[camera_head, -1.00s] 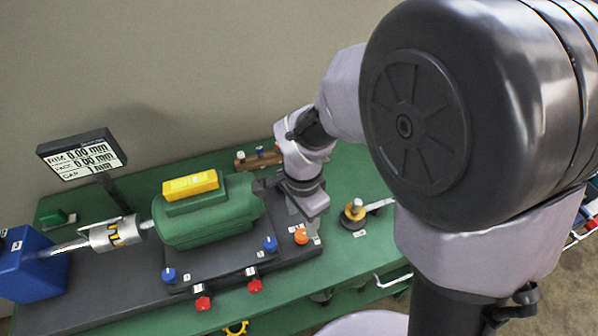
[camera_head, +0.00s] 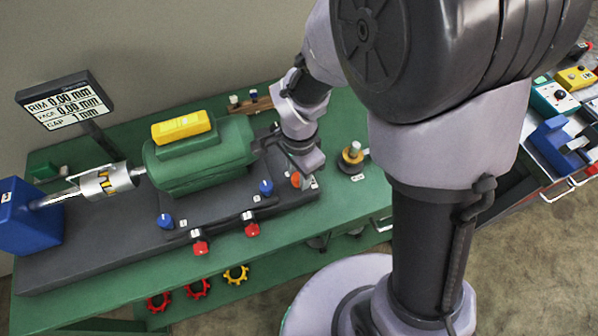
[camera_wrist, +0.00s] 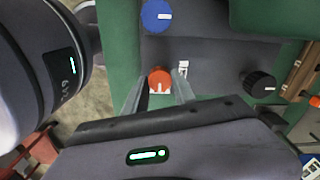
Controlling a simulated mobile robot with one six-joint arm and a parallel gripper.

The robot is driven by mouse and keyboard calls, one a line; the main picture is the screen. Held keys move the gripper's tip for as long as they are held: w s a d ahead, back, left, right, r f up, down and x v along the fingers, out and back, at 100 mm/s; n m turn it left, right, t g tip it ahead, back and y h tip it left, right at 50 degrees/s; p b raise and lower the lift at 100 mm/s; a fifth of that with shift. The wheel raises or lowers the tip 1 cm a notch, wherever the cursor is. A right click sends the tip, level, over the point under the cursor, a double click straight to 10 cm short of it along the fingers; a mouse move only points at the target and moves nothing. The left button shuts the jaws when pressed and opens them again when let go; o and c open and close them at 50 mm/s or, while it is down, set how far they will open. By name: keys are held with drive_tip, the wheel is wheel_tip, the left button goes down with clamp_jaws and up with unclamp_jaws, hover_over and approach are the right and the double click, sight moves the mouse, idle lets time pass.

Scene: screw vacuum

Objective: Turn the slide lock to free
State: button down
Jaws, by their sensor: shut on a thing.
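An orange knob (camera_wrist: 159,79), which I take to be the slide lock, sits on the dark base plate with a small white marked label beside it. It also shows in the head view (camera_head: 296,180) at the right end of the plate, partly covered by the gripper. My gripper (camera_wrist: 160,82) points down at the plate, one finger on each side of the orange knob, and is shut on it. In the head view my gripper (camera_head: 303,176) is right at the knob. The label is too small to read.
A green motor (camera_head: 200,158) with a yellow box on top stands left of my gripper. Blue knobs (camera_head: 266,187) and red knobs (camera_head: 250,229) are close by. A black knob (camera_wrist: 258,84) is to the right in the wrist view. A yellow-topped device (camera_head: 352,156) stands right.

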drive_tip(key=shift+n, duration=0.3)
drive_tip(key=n, duration=0.3)
drive_tip(key=shift+n+p, duration=0.4)
drive_tip(key=n+p, duration=0.1)
drive_tip(key=n, duration=0.3)
drive_tip(key=shift+n, duration=0.3)
drive_tip(key=n+p, duration=0.1)
drive_tip(key=n, duration=0.3)
drive_tip(key=shift+n+p, duration=0.6)
drive_tip(key=shift+n, duration=1.8)
drive_tip(key=c, duration=1)
unclamp_jaws()
drive_tip(key=shift+c, duration=0.2)
